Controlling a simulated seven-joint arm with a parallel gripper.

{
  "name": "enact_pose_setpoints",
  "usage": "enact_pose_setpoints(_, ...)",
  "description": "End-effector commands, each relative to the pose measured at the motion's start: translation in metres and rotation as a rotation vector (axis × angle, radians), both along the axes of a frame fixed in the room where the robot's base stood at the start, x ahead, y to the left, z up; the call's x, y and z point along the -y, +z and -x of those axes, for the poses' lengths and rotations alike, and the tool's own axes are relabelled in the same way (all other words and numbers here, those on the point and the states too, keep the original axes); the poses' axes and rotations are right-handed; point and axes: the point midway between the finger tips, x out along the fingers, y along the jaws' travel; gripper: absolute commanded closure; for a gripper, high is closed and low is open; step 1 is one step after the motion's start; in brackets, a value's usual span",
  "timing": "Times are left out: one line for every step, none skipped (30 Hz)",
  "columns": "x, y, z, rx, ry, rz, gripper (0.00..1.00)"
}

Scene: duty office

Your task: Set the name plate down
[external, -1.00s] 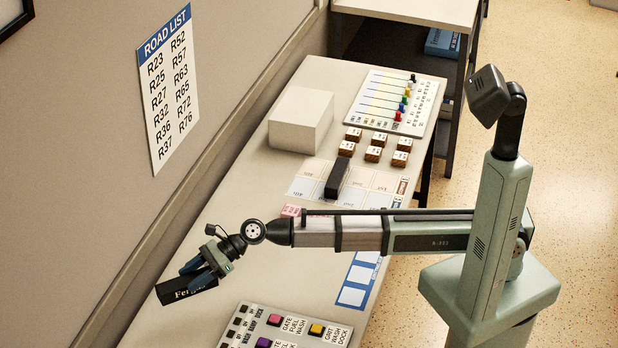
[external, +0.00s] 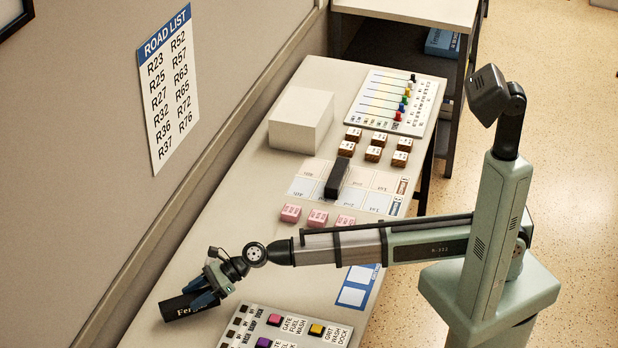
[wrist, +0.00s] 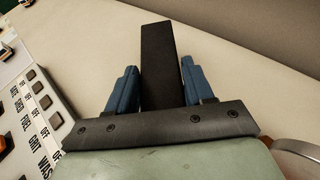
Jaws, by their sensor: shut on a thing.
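The name plate (external: 186,307) is a black bar with pale lettering, partly hidden by my fingers in the external view. My gripper (external: 207,288) is shut on it at the near left part of the desk. In the wrist view the plate (wrist: 161,65) stands out dark between the two blue fingers (wrist: 163,88). The plate is low over the desk top (external: 250,215); I cannot tell whether it touches the surface.
A button panel (external: 290,328) lies just right of the plate, its edge close by. Pink blocks (external: 317,218), a card grid holding a black bar (external: 337,178), brown blocks (external: 375,154) and a white box (external: 300,120) sit farther back. A wall stands at the left.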

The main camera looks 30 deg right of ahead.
Motion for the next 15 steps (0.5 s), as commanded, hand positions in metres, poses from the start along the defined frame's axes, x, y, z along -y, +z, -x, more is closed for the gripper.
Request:
enact_pose_setpoints(0.0, -0.007, 0.0, -0.002, -0.001, 0.001, 0.91)
enact_pose_setpoints(0.0, -0.01, 0.0, -0.003, 0.0, 0.001, 0.91)
enact_pose_setpoints(0.0, -0.014, 0.0, -0.001, 0.001, 0.001, 0.91)
enact_pose_setpoints(0.0, -0.016, 0.0, -0.001, 0.0, 0.001, 0.91)
enact_pose_setpoints(0.0, -0.017, 0.0, -0.001, 0.0, 0.0, 0.91)
enact_pose_setpoints(0.0, -0.018, 0.0, -0.001, 0.0, 0.0, 0.91)
enact_pose_setpoints(0.0, -0.018, 0.0, -0.001, 0.0, 0.0, 0.91)
enact_pose_setpoints(0.0, -0.018, 0.0, -0.001, 0.0, 0.0, 0.91)
enact_pose_setpoints(0.0, -0.018, 0.0, -0.001, 0.0, -0.001, 0.91)
enact_pose_setpoints(0.0, -0.018, 0.0, -0.001, 0.0, -0.001, 0.91)
enact_pose_setpoints(0.0, -0.018, 0.0, -0.001, 0.0, -0.001, 0.91)
enact_pose_setpoints(0.0, -0.018, 0.0, 0.0, 0.0, 0.0, 0.91)
enact_pose_setpoints(0.0, -0.018, 0.0, -0.001, 0.0, 0.0, 0.91)
enact_pose_setpoints(0.0, -0.019, 0.0, -0.001, 0.0, 0.0, 0.91)
enact_pose_setpoints(0.0, -0.019, 0.0, -0.001, 0.0, 0.0, 0.91)
